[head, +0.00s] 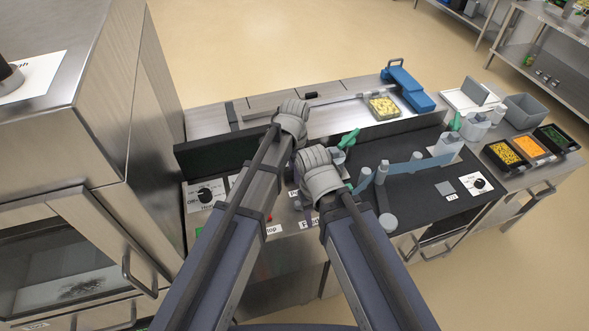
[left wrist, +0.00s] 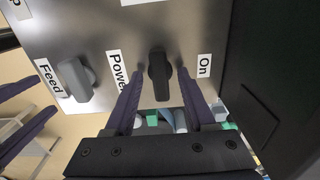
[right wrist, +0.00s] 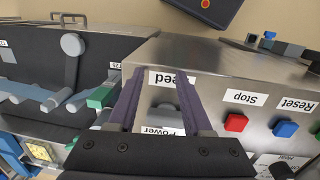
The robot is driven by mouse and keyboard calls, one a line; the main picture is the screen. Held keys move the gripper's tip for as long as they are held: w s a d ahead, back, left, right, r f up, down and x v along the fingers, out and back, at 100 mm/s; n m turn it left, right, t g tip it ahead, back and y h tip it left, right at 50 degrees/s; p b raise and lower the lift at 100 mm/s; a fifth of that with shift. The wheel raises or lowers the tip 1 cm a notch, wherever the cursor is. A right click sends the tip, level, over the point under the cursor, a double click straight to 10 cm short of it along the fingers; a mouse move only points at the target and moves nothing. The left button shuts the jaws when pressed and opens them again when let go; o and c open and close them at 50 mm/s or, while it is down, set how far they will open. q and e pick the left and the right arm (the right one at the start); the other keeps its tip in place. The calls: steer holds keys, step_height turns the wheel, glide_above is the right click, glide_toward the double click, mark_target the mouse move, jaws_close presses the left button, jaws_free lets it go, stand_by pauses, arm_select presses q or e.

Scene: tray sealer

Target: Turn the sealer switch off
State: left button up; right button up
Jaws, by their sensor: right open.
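The power switch, a black knob (left wrist: 158,74), sits on the grey metal panel between the "Power" label (left wrist: 117,75) and the "On" label (left wrist: 204,66) in the left wrist view. Its handle runs up and down in that view. My left gripper (left wrist: 160,80) is open, with one finger on each side of the knob and gaps visible. My right gripper (right wrist: 153,88) is open at the same panel, by the grey feed knob (right wrist: 165,113). In the head view my arms and wrists hide most of the panel and both fingertips.
A red stop button (right wrist: 236,122) and a blue reset button (right wrist: 285,129) are beside the right gripper. The grey feed knob also shows in the left wrist view (left wrist: 76,79). Food trays (head: 506,154) stand on the counter at right. A tall steel oven stands at left.

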arm_select(q)
steer(key=shift+r, duration=0.1)
arm_select(e)
steer(key=shift+r, duration=0.1)
arm_select(q)
step_height(320, 180, up, 8)
steer(key=p, duration=0.8)
arm_select(e)
step_height(320, 180, up, 8)
arm_select(q)
steer(key=shift+f, duration=0.25)
arm_select(e)
steer(key=shift+f, duration=0.2)
